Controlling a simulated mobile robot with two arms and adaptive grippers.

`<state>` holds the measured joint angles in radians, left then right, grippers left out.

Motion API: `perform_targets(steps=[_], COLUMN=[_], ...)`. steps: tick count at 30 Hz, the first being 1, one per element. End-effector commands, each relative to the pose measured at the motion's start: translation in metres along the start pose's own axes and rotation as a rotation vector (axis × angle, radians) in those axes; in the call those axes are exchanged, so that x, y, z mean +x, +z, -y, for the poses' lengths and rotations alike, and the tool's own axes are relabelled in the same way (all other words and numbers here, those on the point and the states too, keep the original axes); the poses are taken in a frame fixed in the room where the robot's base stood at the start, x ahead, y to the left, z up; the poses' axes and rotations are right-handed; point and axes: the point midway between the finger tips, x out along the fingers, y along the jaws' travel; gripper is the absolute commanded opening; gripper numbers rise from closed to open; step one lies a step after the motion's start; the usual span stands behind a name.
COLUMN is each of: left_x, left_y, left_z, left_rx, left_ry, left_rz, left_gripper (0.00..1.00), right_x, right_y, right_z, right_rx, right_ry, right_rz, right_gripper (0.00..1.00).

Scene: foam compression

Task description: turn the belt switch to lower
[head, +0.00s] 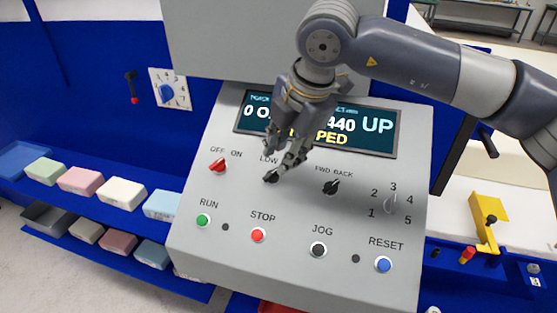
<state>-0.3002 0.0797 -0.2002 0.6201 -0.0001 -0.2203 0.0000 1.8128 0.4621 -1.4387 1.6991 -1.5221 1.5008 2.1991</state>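A sloped grey control panel (215,250) fills the middle of the head view. A black rotary switch (271,178) sits under a label starting "LOW"; the rest of that label is hidden behind my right gripper. My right gripper (279,157) hangs over the panel just above this switch, its fingers apart and nothing visible between them. Whether a fingertip touches the switch cannot be told. No label reading "belt" shows. A red switch (218,166) is marked OFF and ON. Another black switch (331,187) is marked FWD and BACK. My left gripper is not in view.
The display (377,129) shows "UP" and is partly covered by my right arm. Below the switches are green RUN (203,220), red STOP (258,235), black JOG (318,249) and blue RESET (383,264) buttons. Coloured foam blocks (121,193) lie on a blue shelf at left.

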Motion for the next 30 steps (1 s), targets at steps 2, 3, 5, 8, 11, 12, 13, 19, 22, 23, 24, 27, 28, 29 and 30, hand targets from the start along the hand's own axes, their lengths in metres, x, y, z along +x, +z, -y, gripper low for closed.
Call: perform_targets(steps=[2, 3, 5, 8, 11, 12, 13, 19, 22, 23, 24, 27, 28, 29, 30], left_x=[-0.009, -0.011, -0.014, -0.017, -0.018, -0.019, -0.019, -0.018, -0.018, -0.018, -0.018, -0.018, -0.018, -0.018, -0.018], left_y=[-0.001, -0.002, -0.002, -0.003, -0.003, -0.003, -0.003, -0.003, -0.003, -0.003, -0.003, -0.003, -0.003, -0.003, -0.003], left_z=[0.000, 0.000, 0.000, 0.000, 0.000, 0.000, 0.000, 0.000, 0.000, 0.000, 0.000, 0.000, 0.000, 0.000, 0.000], left_rx=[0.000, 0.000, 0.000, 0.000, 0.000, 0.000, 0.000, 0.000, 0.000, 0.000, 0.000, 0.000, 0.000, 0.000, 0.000], left_ry=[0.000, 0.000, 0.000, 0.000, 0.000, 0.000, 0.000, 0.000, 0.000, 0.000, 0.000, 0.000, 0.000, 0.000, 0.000], left_rz=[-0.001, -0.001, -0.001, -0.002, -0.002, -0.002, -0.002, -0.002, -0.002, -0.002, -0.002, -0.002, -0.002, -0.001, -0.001], left_gripper=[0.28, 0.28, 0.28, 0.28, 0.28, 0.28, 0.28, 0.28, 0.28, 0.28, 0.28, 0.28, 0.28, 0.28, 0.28], right_x=[0.013, 0.020, 0.028, 0.040, 0.047, 0.049, 0.049, 0.051, 0.050, 0.050, 0.050, 0.050, 0.050, 0.050, 0.050], right_y=[0.000, -0.001, -0.001, 0.000, 0.000, 0.000, 0.000, 0.000, 0.000, 0.000, 0.000, 0.000, 0.000, 0.000, 0.000], right_z=[-0.001, 0.000, -0.001, -0.001, 0.000, 0.000, 0.000, 0.000, 0.000, 0.000, 0.000, 0.000, 0.000, 0.000, 0.000], right_rx=[0.000, 0.000, 0.000, 0.000, 0.000, 0.000, 0.000, 0.000, 0.000, 0.000, 0.000, 0.000, 0.000, 0.000, -0.001], right_ry=[-0.003, -0.005, -0.002, -0.001, -0.001, 0.000, 0.000, 0.001, 0.001, 0.001, 0.001, 0.000, 0.000, 0.000, 0.000], right_rz=[-0.001, -0.002, -0.001, -0.001, 0.000, 0.000, 0.000, 0.000, 0.000, 0.000, 0.000, 0.000, 0.000, 0.000, 0.000], right_gripper=[0.28, 0.28, 0.28, 0.28, 0.28, 0.28, 0.28, 0.28, 0.14, 0.08, 0.00, 0.00, 0.00, 0.00, 0.00])
